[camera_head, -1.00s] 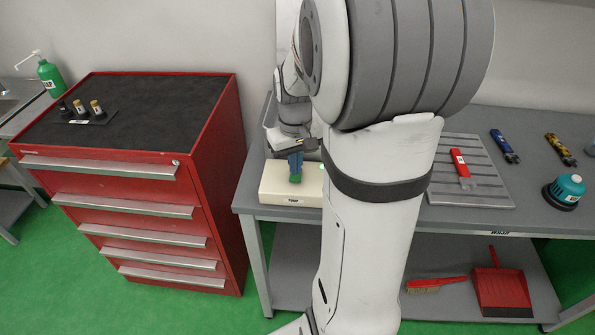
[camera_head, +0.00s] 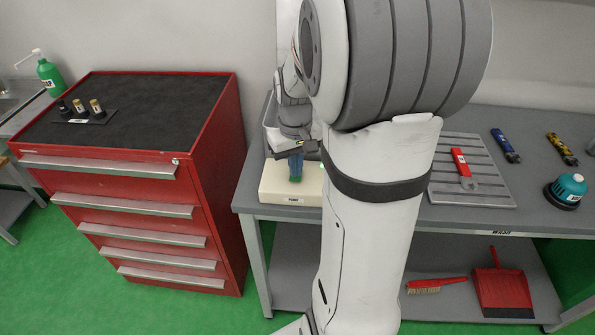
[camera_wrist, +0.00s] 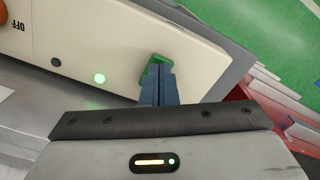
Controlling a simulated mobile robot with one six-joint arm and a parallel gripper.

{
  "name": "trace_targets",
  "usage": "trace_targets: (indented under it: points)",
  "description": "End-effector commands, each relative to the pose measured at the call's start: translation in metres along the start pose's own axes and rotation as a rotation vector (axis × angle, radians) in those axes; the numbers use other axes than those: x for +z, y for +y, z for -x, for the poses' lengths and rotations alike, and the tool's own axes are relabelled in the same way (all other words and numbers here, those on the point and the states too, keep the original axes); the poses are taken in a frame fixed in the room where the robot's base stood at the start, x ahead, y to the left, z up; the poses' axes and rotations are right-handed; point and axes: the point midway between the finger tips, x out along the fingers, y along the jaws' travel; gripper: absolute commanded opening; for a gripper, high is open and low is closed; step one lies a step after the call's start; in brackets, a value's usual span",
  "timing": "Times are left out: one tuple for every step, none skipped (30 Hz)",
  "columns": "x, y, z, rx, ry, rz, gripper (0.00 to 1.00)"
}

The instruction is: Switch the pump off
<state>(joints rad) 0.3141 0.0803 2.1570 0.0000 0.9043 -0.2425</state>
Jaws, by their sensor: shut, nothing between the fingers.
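The pump is a cream box (camera_head: 275,187) at the left end of the workbench, partly hidden by my arm. The wrist view shows its cream top (camera_wrist: 90,30) with a lit green lamp (camera_wrist: 99,78), a dark round spot and a green button (camera_wrist: 158,66). An orange-red button (camera_wrist: 2,12) with the word OFF beside it is cut off at the left edge of that view. My gripper (camera_wrist: 157,72) is shut and empty. Its blue fingertips are over the green button, at or very near it; I cannot tell whether they touch.
A red drawer cabinet (camera_head: 210,130) stands left of the bench. On the bench to the right are a grooved grey mat (camera_head: 490,165) with a red-handled tool, a blue tool (camera_head: 505,146), a yellow tool (camera_head: 561,149) and a teal-topped object (camera_head: 567,189). My arm blocks the middle.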

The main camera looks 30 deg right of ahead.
Motion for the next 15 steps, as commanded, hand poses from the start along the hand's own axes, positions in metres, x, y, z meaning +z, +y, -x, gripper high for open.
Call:
trace_targets:
  points:
    - [0.0001,0.0,-0.0015,0.0,0.0,0.0,0.0]
    - [0.0001,0.0,-0.002,0.0,0.0,0.0,0.0]
    - [0.0001,0.0,-0.0026,0.0,0.0,0.0,0.0]
    - [0.0001,0.0,-0.003,0.0,0.0,0.0,0.0]
    - [0.0001,0.0,-0.0035,0.0,0.0,0.0,0.0]
    - [0.0001,0.0,-0.0041,0.0,0.0,0.0,0.0]
    - [0.0001,0.0,-0.0045,0.0,0.0,0.0,0.0]
    - [0.0001,0.0,-0.005,0.0,0.0,0.0,0.0]
    - [0.0001,0.0,-0.0056,0.0,0.0,0.0,0.0]
    - [0.0001,0.0001,-0.006,0.0,0.0,0.0,0.0]
    - [0.0001,0.0,-0.0065,0.0,-0.001,0.0,0.0]
    - [0.0001,0.0,-0.0071,0.0,-0.001,0.0,0.0]
    - [0.0001,0.0,-0.0075,0.0,0.0,0.0,0.0]
    - [0.0001,0.0,-0.008,0.0,0.0,0.0,0.0]
    - [0.0001,0.0001,-0.0086,0.0,0.0,0.0,0.0]
